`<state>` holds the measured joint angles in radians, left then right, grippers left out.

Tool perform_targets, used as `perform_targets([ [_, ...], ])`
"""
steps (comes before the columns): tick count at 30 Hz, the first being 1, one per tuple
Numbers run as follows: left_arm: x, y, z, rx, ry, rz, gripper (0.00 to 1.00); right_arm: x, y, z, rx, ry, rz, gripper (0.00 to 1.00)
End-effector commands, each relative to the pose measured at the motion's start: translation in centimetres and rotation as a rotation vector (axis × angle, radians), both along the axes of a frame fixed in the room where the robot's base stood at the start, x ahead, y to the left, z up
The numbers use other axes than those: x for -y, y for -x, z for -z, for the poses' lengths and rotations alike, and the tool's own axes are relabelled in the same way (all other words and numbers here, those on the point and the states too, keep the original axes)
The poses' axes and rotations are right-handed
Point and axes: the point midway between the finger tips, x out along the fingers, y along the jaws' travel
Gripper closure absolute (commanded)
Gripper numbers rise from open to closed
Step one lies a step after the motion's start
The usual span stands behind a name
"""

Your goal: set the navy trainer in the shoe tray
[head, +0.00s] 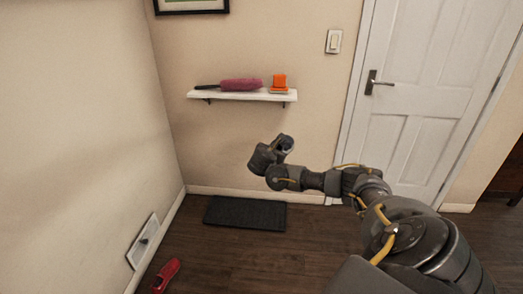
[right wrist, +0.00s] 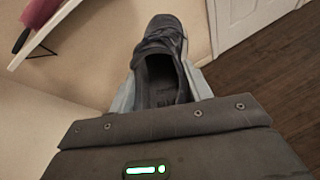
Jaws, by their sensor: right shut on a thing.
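The navy trainer (right wrist: 163,50) is between the fingers of my right gripper (right wrist: 163,88) in the right wrist view, toe pointing away from the wrist and its opening facing the camera. The gripper is shut on it. In the head view my right gripper (head: 272,156) is raised in front of the back wall, and the trainer shows only as a small dark shape (head: 285,144). A flat black rectangle, apparently the shoe tray (head: 245,213), lies on the floor against the back wall, below the gripper. It looks empty. My left gripper is not in view.
A white shelf (head: 240,95) with a pink duster (head: 241,85) and an orange item (head: 280,81) is above the gripper. A red shoe (head: 166,275) lies on the floor at lower left. A white door (head: 420,120) stands right. The floor in front of the tray is clear.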

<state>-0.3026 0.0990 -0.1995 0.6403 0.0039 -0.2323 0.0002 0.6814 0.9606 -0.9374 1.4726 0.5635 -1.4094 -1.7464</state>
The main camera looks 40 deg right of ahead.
Motion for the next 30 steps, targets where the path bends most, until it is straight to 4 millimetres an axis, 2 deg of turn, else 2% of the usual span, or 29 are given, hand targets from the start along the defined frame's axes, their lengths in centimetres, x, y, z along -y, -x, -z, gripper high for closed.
perform_targets([
  [1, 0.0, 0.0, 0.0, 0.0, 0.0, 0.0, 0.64, 0.5, -0.1, 0.9, -0.004, -0.001, -0.004, 0.92],
  [3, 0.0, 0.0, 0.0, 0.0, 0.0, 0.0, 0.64, 0.3, -0.7, 2.0, -0.006, 0.0, -0.043, 0.92],
  [8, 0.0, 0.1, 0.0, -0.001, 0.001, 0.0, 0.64, -2.2, -2.4, 3.6, -0.005, 0.001, -0.162, 0.92],
  [14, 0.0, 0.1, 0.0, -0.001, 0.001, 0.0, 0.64, -7.1, -4.2, 4.8, -0.006, 0.003, -0.334, 0.92],
  [17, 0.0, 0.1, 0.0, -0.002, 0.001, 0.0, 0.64, -10.3, -5.0, 4.9, -0.006, 0.004, -0.431, 0.92],
  [20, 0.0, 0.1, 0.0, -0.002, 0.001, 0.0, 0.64, -14.3, -5.6, 4.7, -0.007, 0.006, -0.541, 0.92],
  [23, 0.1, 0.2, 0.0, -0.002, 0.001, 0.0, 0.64, -19.5, -6.2, 3.6, -0.003, 0.006, -0.674, 0.92],
  [26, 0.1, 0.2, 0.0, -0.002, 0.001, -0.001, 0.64, -25.9, -6.3, 1.5, -0.001, 0.009, -0.836, 0.92],
  [27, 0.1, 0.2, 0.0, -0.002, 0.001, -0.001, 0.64, -28.6, -6.2, 0.5, 0.0, 0.011, -0.905, 0.92],
  [30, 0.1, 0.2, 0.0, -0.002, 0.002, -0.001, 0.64, -34.6, -5.2, -2.6, 0.001, 0.016, -1.068, 0.92],
])
